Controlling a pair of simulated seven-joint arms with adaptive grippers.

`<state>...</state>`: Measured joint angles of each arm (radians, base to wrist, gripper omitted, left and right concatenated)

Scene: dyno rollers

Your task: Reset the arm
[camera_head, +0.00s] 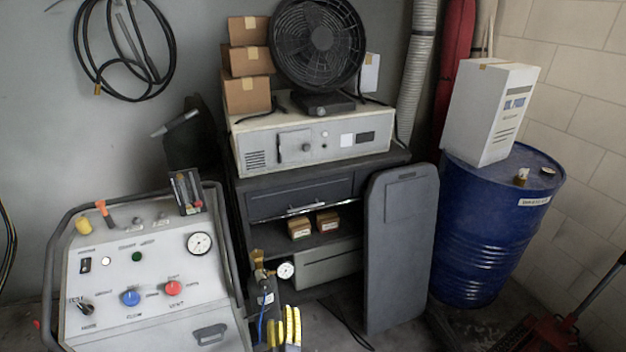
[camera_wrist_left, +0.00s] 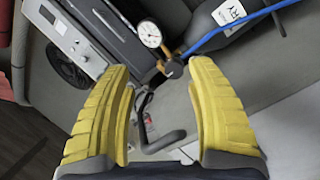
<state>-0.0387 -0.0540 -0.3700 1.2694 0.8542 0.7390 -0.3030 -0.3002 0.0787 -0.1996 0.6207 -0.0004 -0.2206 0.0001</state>
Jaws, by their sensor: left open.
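My left gripper (camera_head: 287,328) shows at the bottom of the head view, right of the grey control panel. Its yellow ribbed fingers stand upright there. In the left wrist view the two yellow fingers of this gripper (camera_wrist_left: 160,110) are spread wide apart, with nothing between them. A brass fitting with a pressure gauge (camera_head: 285,270) is just above the gripper in the head view. The gauge also shows beyond the fingertips in the wrist view (camera_wrist_left: 149,34), with a blue hose (camera_wrist_left: 235,24) to its right. My right gripper is in neither view.
A control panel (camera_head: 140,262) with blue and red knobs stands at left. A dark cabinet (camera_head: 300,190) carries a grey unit and a black fan (camera_head: 318,45). A grey board (camera_head: 402,250) leans beside it. A blue barrel (camera_head: 490,230) holds a white box (camera_head: 490,110).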

